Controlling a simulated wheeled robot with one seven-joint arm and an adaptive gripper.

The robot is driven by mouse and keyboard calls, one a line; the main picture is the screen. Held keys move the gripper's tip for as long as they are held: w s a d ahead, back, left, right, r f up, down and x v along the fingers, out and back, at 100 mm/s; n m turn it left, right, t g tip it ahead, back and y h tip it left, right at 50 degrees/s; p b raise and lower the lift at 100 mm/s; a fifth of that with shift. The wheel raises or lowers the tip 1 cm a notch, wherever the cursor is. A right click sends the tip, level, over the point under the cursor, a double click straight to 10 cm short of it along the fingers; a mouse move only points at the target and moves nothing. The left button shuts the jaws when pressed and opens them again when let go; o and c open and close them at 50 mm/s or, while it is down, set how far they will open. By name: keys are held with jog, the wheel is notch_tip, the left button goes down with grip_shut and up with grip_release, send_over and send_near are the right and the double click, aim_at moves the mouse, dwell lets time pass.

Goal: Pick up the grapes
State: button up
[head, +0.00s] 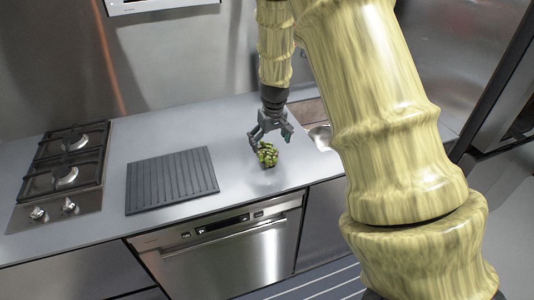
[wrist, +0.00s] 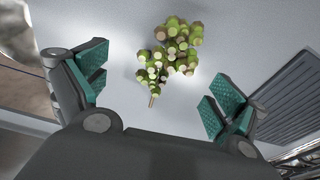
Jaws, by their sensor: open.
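The grapes (head: 267,155) are a green bunch lying on the grey countertop (head: 236,125), near its front edge. In the wrist view the bunch (wrist: 176,48) lies ahead of my gripper, with its brown stem pointing toward the gripper. My gripper (head: 270,138) is over the counter, just above and behind the grapes in the head view. Its teal-padded fingers (wrist: 160,90) are spread wide, with nothing between them. The grapes appear beyond the fingertips, and I cannot tell whether a finger touches them.
A dark ribbed mat (head: 171,181) lies left of the grapes. A gas hob (head: 66,172) is further left. A sink (head: 322,137) is to the right. A dishwasher (head: 226,254) is below the counter edge. Bare counter lies between mat and grapes.

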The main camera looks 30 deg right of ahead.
aim_at(268, 149)
jog(key=shift+s+f, duration=0.1)
jog(key=shift+a+f+p, duration=0.15)
jog(key=shift+f+p, duration=0.15)
jog(key=shift+p, duration=0.15)
jog(key=shift+w+a+f+p, duration=0.15)
jog(key=shift+f+p, duration=0.15)
jog(key=shift+f, duration=0.45)
jog(key=shift+w+d+f+p, duration=0.15)
jog(key=shift+f+p, duration=0.1)
jog(key=shift+f, duration=0.45)
jog(key=shift+w+a+f+p, duration=0.15)
jog(key=shift+f+p, duration=0.15)
jog(key=shift+f, duration=0.45)
jog(key=c, duration=1.3)
